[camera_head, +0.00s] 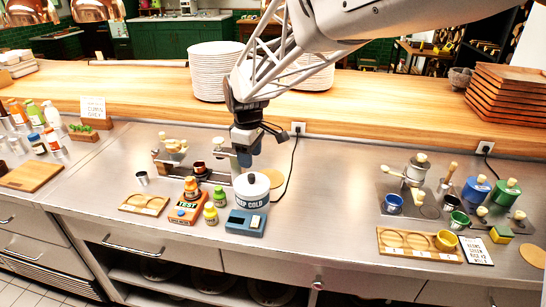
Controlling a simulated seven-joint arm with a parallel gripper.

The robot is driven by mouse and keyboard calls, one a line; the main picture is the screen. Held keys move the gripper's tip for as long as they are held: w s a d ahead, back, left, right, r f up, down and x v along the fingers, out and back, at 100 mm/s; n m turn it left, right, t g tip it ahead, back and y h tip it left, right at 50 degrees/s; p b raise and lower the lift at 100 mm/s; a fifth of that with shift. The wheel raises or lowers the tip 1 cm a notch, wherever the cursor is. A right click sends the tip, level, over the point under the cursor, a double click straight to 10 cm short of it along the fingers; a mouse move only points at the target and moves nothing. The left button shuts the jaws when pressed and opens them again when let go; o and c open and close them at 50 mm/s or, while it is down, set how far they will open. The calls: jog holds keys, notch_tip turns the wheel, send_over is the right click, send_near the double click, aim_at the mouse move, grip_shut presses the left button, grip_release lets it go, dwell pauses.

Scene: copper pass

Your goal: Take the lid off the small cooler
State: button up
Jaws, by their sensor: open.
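The small cooler (252,201) is a white round tub marked with dark "KEEP COLD" lettering. It stands upright on the steel counter, left of centre. Its white lid (259,186) sits on top, with a small dark knob in the middle. My gripper (246,161) is open and points down just above and behind the lid. It looks apart from the lid, though the exact gap is hard to tell. Its fingertips are small and dark here.
A blue box (240,223) stands in front of the cooler. An orange tester (187,212) and small green and yellow jars stand to its left. A metal stand (164,168) is behind left. The counter right of the cooler (330,200) is clear up to the cups and pots.

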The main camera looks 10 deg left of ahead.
aim_at(252, 175)
jog(key=shift+f, duration=1.15)
jog(key=shift+f, duration=2.6)
grip_shut()
jog(key=shift+r, duration=0.2)
